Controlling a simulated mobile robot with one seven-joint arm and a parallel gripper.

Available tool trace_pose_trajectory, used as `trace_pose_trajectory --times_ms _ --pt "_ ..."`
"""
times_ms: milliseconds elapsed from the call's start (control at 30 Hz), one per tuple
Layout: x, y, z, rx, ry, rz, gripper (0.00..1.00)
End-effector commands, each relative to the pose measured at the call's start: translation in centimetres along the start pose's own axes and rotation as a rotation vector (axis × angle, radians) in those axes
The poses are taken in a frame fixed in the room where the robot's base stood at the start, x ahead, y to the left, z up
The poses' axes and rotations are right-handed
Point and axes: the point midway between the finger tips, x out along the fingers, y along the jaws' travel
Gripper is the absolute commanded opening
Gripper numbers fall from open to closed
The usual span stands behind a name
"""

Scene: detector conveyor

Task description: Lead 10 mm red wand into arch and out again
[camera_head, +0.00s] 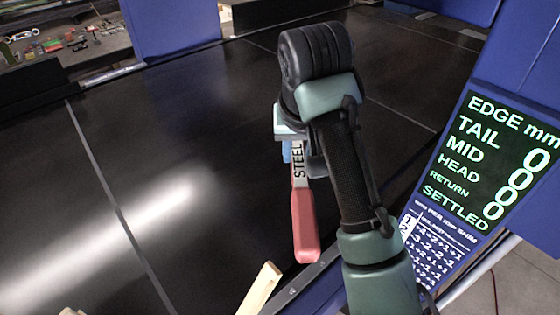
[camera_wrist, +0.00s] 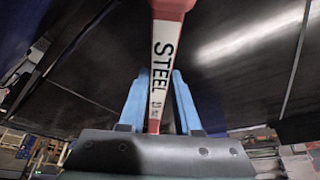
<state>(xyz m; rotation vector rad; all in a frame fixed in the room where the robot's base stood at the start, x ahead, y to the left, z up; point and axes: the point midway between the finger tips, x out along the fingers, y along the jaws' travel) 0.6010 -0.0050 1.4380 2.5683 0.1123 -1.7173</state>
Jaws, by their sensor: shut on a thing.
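My gripper (camera_head: 287,150) is over the black conveyor belt (camera_head: 160,100), its blue fingers partly hidden by my wrist in the head view. It is shut on a wand (camera_head: 305,225) with a red handle and a white label reading STEEL. The handle points toward the bottom of the head view. In the wrist view the wand (camera_wrist: 163,50) stands between the blue fingertips (camera_wrist: 158,90); small print under STEEL is too small to read surely. Blue uprights, one at the top left (camera_head: 172,25) and one at the right (camera_head: 515,90), may belong to the arch; its top is not clearly in view.
A display (camera_head: 485,160) on the right blue panel lists TAIL, MID, HEAD and RETURN with zeros, above SETTLED. A pale wooden piece (camera_head: 260,289) is at the bottom edge. Assorted small items (camera_head: 60,42) lie beyond the belt at top left. The belt left of my gripper is clear.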

Motion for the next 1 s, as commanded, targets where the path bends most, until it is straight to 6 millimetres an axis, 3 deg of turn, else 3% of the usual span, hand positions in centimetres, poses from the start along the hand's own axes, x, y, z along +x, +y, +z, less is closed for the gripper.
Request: trace_pose_trajectory --times_ms 600,900,1000 --pt "2.0 6.7 -5.2 0.003 0.0 0.002 0.0" --pt "2.6 8.8 -6.9 0.002 0.002 0.001 0.0" --pt "2.6 7.8 -6.2 -0.004 0.003 -0.002 0.0"
